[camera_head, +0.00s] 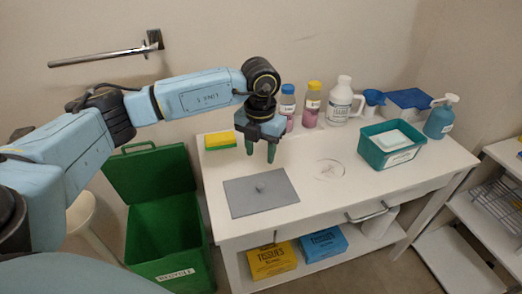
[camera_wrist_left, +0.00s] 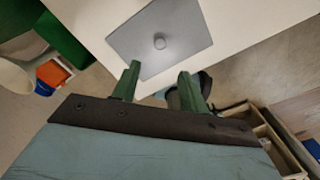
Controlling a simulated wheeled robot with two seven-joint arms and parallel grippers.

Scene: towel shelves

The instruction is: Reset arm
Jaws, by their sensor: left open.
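My left gripper (camera_head: 260,150) hangs above the back left part of the white table, with its two green fingers pointing down. The fingers are apart with nothing between them. In the left wrist view the left gripper (camera_wrist_left: 160,88) also shows open and empty. A grey mat (camera_head: 261,194) with a small round grey knob (camera_head: 260,188) lies on the table in front of the gripper. The mat shows in the left wrist view (camera_wrist_left: 180,40) beyond the fingertips. My right gripper is not in view.
A yellow-green sponge (camera_head: 220,141), bottles (camera_head: 312,104), a white jug (camera_head: 341,101), a teal bin (camera_head: 391,145) and a teal pump bottle (camera_head: 440,118) stand along the table's back. A green recycle bin (camera_head: 170,240) stands left. A clear dish (camera_head: 329,170) lies mid-table. Tissue boxes (camera_head: 271,260) sit below.

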